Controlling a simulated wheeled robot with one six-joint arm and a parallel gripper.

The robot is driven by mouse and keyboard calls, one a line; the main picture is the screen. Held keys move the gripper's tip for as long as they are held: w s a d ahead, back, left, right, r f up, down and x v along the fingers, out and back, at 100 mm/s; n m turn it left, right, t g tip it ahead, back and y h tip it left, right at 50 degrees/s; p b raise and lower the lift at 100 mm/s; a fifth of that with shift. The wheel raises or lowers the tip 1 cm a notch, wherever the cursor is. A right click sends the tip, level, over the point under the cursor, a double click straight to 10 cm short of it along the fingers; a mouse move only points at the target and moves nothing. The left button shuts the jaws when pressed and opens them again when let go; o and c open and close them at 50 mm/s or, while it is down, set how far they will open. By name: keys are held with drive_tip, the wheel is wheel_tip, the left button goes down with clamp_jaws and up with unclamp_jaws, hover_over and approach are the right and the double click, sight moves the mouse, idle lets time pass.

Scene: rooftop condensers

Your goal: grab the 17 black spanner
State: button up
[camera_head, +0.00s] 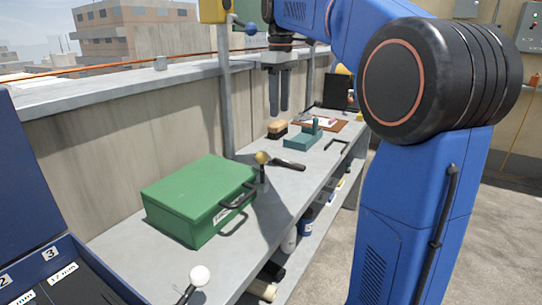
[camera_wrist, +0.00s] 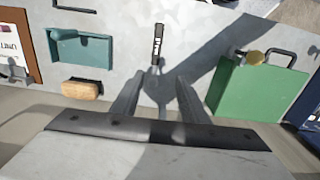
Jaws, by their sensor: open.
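A black bar-shaped tool (camera_head: 289,164) with a light label lies flat on the grey bench, between the green case and the teal holder. It looks like the spanner; in the wrist view the black tool (camera_wrist: 157,43) lies upright in the picture, its lettering too small to read. My gripper (camera_head: 279,97) points down above the bench, open and empty. In the wrist view my open gripper (camera_wrist: 157,95) has its fingers spread, with the tool beyond the fingertips and roughly centred between them. The gripper is apart from the tool.
A green case (camera_head: 195,199) and a yellow ball-topped post (camera_head: 262,158) stand near the tool. A teal holder (camera_head: 303,139) and a brush (camera_head: 276,130) lie beyond. A blue box (camera_head: 40,235) with a "17 mm" label fills the lower left. A concrete wall (camera_head: 125,130) backs the bench.

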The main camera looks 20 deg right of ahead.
hover_over(279, 159)
drive_tip(key=f, duration=1.1)
drive_tip(key=shift+s+a+f, duration=0.1)
drive_tip(key=shift+a+f, duration=0.25)
drive_tip(key=shift+f, duration=0.05)
drive_tip(key=shift+d+f, duration=0.15)
drive_tip(key=shift+f, duration=1.25)
drive_tip(key=shift+d+f, duration=0.15)
drive_tip(key=shift+f, duration=1.2)
drive_tip(key=shift+c, duration=0.3)
clamp_jaws()
